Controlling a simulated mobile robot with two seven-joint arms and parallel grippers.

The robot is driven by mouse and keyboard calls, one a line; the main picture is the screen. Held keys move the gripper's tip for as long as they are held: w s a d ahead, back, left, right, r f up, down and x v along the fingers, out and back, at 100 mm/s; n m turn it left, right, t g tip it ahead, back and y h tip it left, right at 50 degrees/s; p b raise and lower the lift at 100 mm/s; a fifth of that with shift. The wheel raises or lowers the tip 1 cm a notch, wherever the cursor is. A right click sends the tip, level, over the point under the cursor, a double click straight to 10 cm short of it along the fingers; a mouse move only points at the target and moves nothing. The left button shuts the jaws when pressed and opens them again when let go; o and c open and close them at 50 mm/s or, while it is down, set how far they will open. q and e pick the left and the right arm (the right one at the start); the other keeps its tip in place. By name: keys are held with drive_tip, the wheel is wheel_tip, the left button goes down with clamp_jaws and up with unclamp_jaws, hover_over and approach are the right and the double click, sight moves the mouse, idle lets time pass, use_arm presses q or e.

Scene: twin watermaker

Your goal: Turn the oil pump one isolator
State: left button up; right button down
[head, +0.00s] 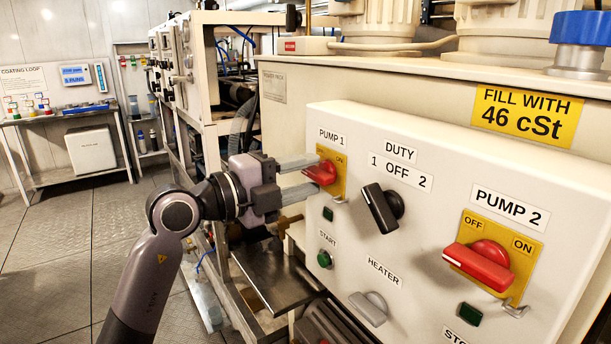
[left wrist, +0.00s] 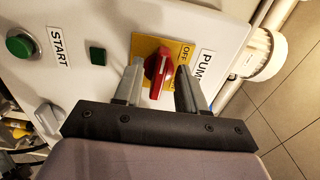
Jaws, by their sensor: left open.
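The pump 1 isolator (head: 322,172) is a red rotary handle on a yellow plate, at the upper left of the white control panel (head: 420,130). In the left wrist view the red handle (left wrist: 158,70) stands between my two fingers, with "OFF" visible on the plate. My left gripper (head: 306,177) is open, its fingers on either side of the handle; whether they touch it I cannot tell. The left wrist view also shows the open gripper (left wrist: 158,85). Part of the plate is hidden behind the fingers and handle. My right gripper is not in view.
To the right are the black duty switch (head: 382,208), a grey heater knob (head: 369,308) and the red pump 2 isolator (head: 477,266). The green start button (head: 324,259) is below pump 1. The floor (head: 75,235) at left is clear.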

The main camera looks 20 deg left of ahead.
use_arm(q)
drive_tip(key=v, duration=0.6)
drive_tip(key=shift+s+a+b, duration=0.15)
drive_tip(key=shift+s+b, duration=0.1)
drive_tip(key=shift+b, duration=0.05)
drive_tip(key=shift+f, duration=0.1)
